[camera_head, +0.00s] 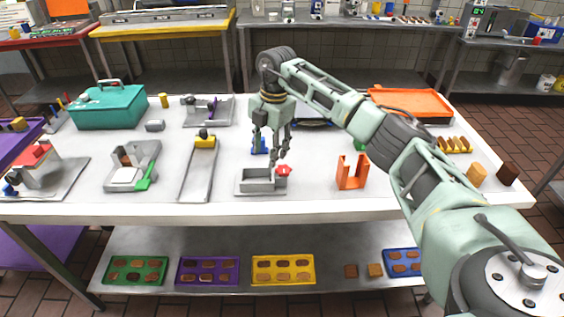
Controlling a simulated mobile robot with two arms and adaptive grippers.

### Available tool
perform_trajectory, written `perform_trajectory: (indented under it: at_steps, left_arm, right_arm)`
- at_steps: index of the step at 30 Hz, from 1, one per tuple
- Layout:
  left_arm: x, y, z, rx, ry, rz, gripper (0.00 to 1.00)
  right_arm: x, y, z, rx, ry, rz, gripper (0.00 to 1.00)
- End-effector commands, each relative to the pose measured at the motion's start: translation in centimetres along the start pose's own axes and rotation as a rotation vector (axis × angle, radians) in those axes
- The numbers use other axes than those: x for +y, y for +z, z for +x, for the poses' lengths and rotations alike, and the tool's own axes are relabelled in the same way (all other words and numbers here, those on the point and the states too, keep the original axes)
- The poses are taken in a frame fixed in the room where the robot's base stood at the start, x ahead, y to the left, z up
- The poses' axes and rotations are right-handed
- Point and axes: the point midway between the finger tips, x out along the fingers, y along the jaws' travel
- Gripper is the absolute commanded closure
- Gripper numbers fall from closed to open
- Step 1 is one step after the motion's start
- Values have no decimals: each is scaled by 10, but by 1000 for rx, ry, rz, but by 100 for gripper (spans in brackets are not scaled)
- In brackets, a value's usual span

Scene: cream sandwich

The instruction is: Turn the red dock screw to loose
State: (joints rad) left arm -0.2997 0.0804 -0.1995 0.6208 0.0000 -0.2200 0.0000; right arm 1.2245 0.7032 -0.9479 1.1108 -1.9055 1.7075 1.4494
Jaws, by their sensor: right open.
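The red dock screw (284,170) sits at the right end of a grey metal dock (256,186) near the front middle of the white table. My right gripper (264,160) hangs pointing down just above and behind the dock, with its fingers apart. One finger is close to the screw; I cannot tell whether it touches. Nothing shows between the fingers. A small blue piece stands behind the gripper and is partly hidden. My left gripper is not in view.
An orange bracket (352,172) stands right of the dock, and a grey slide with a yellow block (205,142) lies left. A teal box (108,106) and an orange tray (410,102) are farther back. Brown and tan cylinders stand at the right edge. The front strip is clear.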

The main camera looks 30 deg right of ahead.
Motion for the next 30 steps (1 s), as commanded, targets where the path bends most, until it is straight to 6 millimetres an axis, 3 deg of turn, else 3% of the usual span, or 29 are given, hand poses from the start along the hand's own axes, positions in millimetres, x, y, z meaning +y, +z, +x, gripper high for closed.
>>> perform_trajectory:
  at_steps: [1, 5, 18, 30]
  left_arm:
    - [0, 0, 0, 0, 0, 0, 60]
    - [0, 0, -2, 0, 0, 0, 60]
    - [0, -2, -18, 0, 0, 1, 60]
    - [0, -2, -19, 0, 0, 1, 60]
  right_arm:
    - [-9, 14, -10, -34, -35, 38, 55]
    - [-24, 30, -18, -74, -88, 92, 55]
    - [-31, 34, 43, -75, -92, 93, 55]
    - [-32, 35, 55, -76, -89, 92, 55]
